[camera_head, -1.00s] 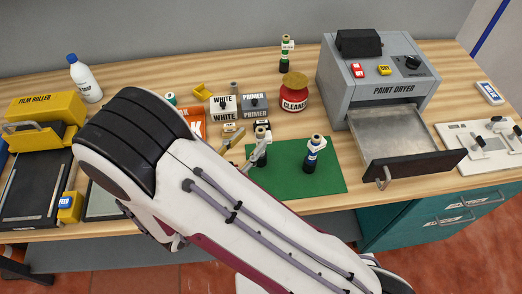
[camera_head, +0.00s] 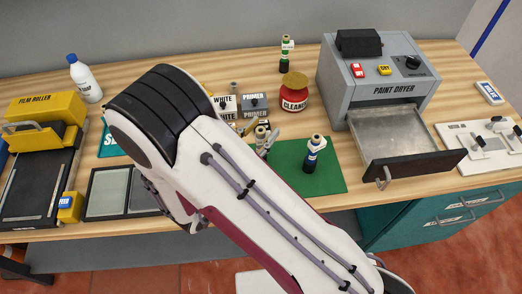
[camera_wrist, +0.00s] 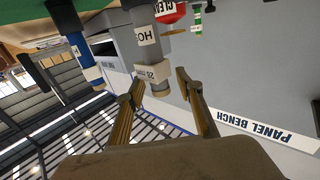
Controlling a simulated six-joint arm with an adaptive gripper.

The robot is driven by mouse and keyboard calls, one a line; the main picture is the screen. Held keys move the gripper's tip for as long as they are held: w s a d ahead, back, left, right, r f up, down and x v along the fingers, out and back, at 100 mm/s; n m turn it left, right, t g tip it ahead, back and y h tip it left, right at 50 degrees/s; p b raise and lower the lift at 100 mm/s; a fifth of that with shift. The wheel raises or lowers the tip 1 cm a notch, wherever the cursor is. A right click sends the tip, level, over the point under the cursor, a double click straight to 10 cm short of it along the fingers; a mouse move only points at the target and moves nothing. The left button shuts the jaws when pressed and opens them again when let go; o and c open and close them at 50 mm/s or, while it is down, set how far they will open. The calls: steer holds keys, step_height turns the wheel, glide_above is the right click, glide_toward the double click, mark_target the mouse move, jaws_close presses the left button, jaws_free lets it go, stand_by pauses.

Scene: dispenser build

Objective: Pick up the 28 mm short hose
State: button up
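A grey upright hose (camera_wrist: 149,56) with white tags stands in front of my gripper in the wrist view, which is upside down. One tag shows a partly legible size, perhaps 20 or 28. It appears to be the hose (camera_head: 261,131) at the mat's left edge in the head view, partly hidden by my arm. My gripper (camera_wrist: 160,80) is open, with its fingers apart on either side of the hose's capped end; contact cannot be told. A blue-banded hose (camera_head: 312,156) stands on the green mat, and also shows in the wrist view (camera_wrist: 80,45).
A green-banded hose (camera_head: 286,55) stands at the back. A red cleaner jar (camera_head: 294,97) and primer box (camera_head: 254,104) stand behind the mat (camera_head: 325,180). The paint dryer (camera_head: 375,85) has its drawer (camera_head: 405,142) out at right. The mat's right part is clear.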

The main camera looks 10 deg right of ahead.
stand_by(0.4)
jaws_close()
steer(key=shift+r, duration=0.2)
steer(key=shift+r, duration=4.8)
